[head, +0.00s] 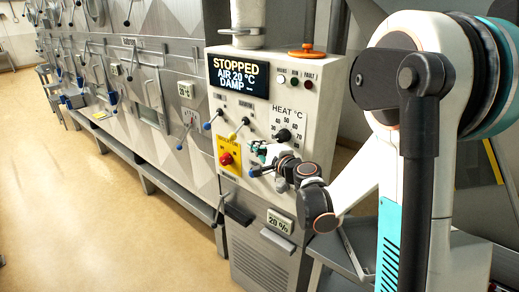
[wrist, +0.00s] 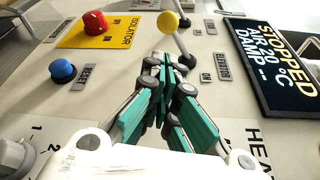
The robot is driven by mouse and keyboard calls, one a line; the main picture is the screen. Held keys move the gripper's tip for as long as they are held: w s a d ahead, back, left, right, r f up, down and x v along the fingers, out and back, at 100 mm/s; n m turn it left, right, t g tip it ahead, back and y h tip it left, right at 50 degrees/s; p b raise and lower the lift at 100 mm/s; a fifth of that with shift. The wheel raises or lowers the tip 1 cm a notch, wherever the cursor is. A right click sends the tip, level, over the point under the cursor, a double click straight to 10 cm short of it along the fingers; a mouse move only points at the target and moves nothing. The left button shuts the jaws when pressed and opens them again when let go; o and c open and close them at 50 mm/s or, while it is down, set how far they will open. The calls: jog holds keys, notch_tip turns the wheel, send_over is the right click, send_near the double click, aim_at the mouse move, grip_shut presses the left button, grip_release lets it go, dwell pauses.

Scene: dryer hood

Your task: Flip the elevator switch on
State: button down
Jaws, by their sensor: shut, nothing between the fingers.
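The elevator switch is a metal lever with a yellow ball end (head: 245,121), on the white control panel below the display. In the wrist view the yellow ball (wrist: 168,20) is at the top centre, its stem slanting down to the panel beside the elevator label. I cannot tell whether it stands at on or off. My gripper (head: 256,150) is at the panel, just below and right of the lever. In the wrist view its teal fingers (wrist: 165,65) are shut and empty, their tips close to the lever's base. Contact is unclear.
A red isolator knob (wrist: 95,23) on a yellow plate and a blue reset button (wrist: 62,71) are near the fingers. The display (head: 238,78) reads stopped. A blue-ended lever (head: 207,126) is left of the yellow one. A black heat knob (head: 284,135) is to the right.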

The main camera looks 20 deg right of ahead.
aim_at(237, 131)
jog(key=x, duration=0.6)
jog(key=shift+w+b, duration=0.1)
jog(key=shift+b, duration=0.3)
